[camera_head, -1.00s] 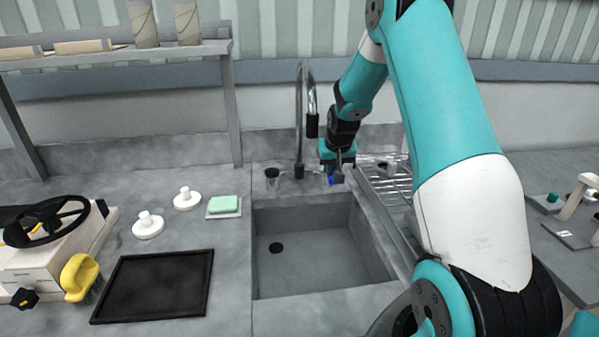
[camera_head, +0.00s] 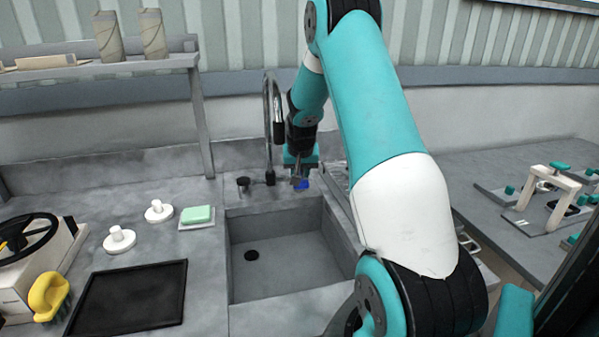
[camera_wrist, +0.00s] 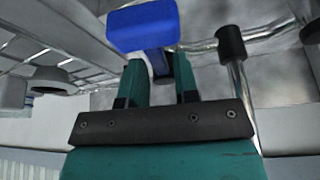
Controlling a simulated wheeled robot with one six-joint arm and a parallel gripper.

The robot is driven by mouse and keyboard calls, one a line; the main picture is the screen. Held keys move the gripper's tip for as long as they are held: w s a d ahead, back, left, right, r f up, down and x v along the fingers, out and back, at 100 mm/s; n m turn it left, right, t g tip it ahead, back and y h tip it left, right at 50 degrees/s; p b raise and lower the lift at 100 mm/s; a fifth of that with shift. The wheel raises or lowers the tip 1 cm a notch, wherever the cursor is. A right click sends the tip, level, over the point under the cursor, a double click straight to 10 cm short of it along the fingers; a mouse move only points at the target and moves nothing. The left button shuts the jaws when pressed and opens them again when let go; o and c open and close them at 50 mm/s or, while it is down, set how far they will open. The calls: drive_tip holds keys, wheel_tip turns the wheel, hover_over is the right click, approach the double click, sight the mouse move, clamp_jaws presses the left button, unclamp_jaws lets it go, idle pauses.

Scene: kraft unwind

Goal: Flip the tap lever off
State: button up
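The tap's blue-ended lever (camera_head: 301,185) is at the back rim of the sink, right of the chrome spout (camera_head: 268,130). In the wrist view the blue lever (camera_wrist: 143,27) fills the top centre, its narrower stem running down toward my fingers. My gripper (camera_head: 297,174) is at the lever, pointing down. In the wrist view my gripper's two teal fingers (camera_wrist: 157,70) stand apart with a narrow gap, the stem at or just beyond their tips. I cannot tell whether they touch it. A dark knob (camera_head: 243,184) stands left of the spout.
The empty sink basin (camera_head: 300,250) lies in front of the tap. A wire rack (camera_head: 338,180) is right of it, partly hidden by my arm. A green sponge (camera_head: 197,214), white knobbed discs (camera_head: 119,240) and a black tray (camera_head: 128,297) lie on the left counter.

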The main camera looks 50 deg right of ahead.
drive_tip(key=shift+o, duration=0.7)
drive_tip(key=b+v, duration=0.2)
drive_tip(key=v, duration=1)
